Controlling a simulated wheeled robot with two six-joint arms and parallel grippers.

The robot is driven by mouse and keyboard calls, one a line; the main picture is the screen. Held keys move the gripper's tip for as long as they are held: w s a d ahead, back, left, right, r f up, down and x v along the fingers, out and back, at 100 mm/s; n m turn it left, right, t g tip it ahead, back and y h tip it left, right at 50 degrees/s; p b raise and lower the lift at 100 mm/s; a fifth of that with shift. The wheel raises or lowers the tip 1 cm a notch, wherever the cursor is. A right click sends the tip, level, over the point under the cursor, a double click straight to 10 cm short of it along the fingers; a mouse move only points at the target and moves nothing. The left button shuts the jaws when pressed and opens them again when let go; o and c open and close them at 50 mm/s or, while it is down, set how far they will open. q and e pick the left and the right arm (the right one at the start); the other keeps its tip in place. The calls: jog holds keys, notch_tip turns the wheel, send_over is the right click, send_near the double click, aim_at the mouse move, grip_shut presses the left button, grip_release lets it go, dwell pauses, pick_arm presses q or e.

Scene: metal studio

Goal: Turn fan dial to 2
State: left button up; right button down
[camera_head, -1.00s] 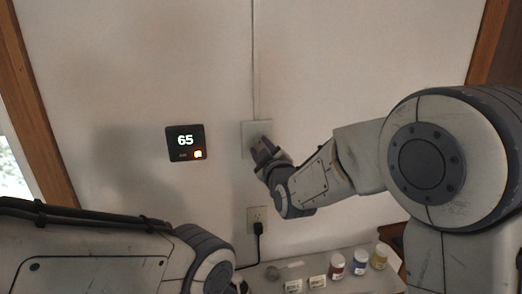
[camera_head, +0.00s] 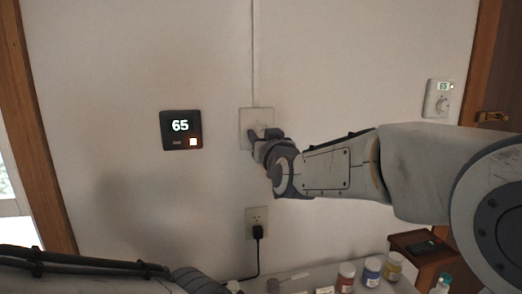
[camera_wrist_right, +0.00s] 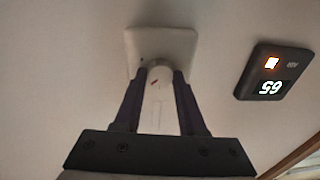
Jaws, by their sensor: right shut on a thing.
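The fan dial's square white wall plate (camera_head: 250,117) is on the wall below a vertical cable run. It also shows in the right wrist view (camera_wrist_right: 178,42). My right gripper (camera_head: 262,136) is at the plate and mostly hides the dial in the head view. In the right wrist view, the two dark fingers (camera_wrist_right: 158,85) are shut on the round white dial (camera_wrist_right: 158,92), one on each side. No readable setting number shows. My left gripper is out of view; only part of my left arm shows at the lower left.
A black display reading 65 (camera_head: 180,130) is left of the plate. An outlet with a black plug (camera_head: 257,222) is below. A white thermostat (camera_head: 439,98) is at the right. Several jars, including a blue one (camera_head: 371,271), stand on the table below. The wall between is clear.

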jog(key=shift+f+m+b, duration=0.15)
jog(key=shift+m+b, duration=0.75)
jog(key=shift+m, duration=0.2)
jog(key=shift+c, duration=2.4)
grip_release()
jog(key=b+v, duration=0.2)
jog(key=v, duration=0.8)
jog(key=shift+s, duration=0.3)
